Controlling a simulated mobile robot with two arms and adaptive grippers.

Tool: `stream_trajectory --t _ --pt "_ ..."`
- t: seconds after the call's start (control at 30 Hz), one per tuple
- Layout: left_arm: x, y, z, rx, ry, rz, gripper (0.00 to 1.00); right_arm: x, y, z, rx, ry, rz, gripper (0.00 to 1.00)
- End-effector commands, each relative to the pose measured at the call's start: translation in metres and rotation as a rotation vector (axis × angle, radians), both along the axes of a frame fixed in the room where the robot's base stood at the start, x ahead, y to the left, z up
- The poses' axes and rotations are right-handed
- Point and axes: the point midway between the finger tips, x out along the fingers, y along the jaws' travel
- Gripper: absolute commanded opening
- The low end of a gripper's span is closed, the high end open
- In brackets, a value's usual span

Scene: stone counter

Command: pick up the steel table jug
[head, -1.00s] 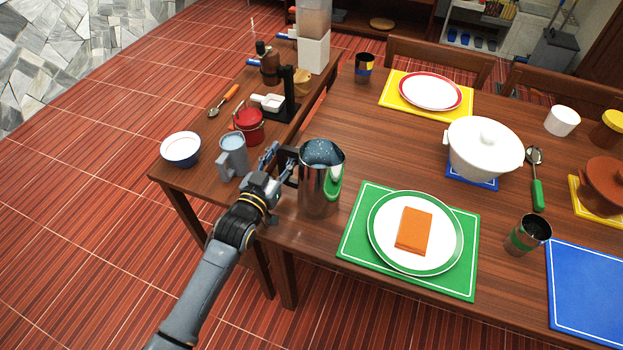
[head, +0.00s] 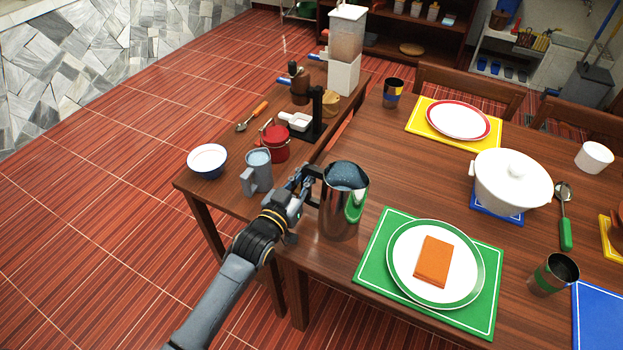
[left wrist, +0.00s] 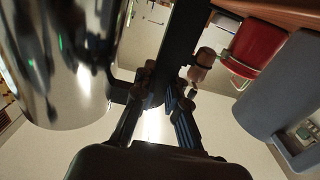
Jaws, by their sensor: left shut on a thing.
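The steel table jug (head: 340,212) is a tall shiny pitcher with a dark handle at its left side and a green reflection on its body. It is upright at the left edge of the dining table; I cannot tell whether its base touches the wood. My left gripper (head: 303,183) is at the handle side, shut on the dark handle. In the left wrist view the jug (left wrist: 70,65) fills the left side, and the gripper fingers (left wrist: 155,112) stand on either side of the handle. My right gripper is not in view.
A grey mug (head: 258,172), a red pot (head: 275,145) and a white-blue bowl (head: 207,162) stand close by on the left side table. A green-rimmed plate (head: 400,280) with an orange napkin (head: 433,262) lies right of the jug. A white tureen (head: 510,183) is farther right.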

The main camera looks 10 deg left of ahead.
Motion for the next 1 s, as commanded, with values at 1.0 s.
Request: stream_trajectory --t 1.0 --pt "-0.044 -0.006 0.088 -0.012 -0.013 -0.001 0.0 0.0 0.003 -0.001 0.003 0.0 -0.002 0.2"
